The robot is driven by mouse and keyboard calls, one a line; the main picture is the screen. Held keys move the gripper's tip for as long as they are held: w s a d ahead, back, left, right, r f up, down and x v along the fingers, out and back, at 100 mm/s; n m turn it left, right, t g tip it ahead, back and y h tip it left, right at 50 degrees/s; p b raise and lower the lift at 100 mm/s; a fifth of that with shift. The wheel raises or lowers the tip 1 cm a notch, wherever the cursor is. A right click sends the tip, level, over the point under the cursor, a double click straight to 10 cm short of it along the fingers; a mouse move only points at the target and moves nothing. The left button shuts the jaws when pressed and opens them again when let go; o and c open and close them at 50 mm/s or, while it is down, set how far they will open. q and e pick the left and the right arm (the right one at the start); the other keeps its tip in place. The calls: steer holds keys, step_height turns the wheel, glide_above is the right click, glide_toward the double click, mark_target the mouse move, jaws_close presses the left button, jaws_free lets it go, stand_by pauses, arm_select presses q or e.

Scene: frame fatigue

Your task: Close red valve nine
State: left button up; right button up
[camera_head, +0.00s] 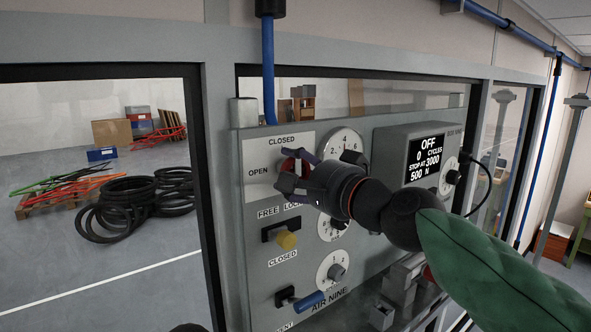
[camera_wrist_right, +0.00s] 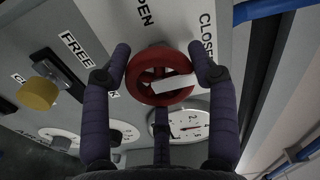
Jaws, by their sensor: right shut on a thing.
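The red valve (camera_head: 291,166) is a small round handwheel on the grey panel, between the words OPEN at its left and CLOSED above it. In the right wrist view the red wheel (camera_wrist_right: 141,91) faces me, with a white bar across it that points right, toward the side with the CLOSED word. My right gripper (camera_head: 297,178) is at the wheel, its fingers around the rim and shut on it. The fingers (camera_wrist_right: 159,72) show on several sides of the wheel in the wrist view. They hide part of the wheel in the head view.
Below the valve are a yellow knob (camera_head: 287,240) and a blue lever (camera_head: 308,300). Dial gauges (camera_head: 340,148) and a black display (camera_head: 428,157) reading OFF sit to the right. A blue pipe (camera_head: 268,80) runs down above the panel. Frame posts (camera_head: 221,150) stand at the left.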

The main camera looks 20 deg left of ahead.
steer(key=shift+d+r+m, duration=0.3)
steer(key=shift+r+m, duration=0.2)
steer(key=o, duration=1)
steer(key=shift+o, duration=0.7)
steer(key=shift+w+f, duration=0.1)
steer(key=shift+w, duration=0.1)
steer(key=shift+f, duration=0.2)
steer(key=shift+s, duration=0.1)
steer(key=shift+s+d+f, duration=0.1)
steer(key=shift+s, duration=0.05)
steer(key=v, duration=1.1)
steer(key=shift+d, duration=0.3)
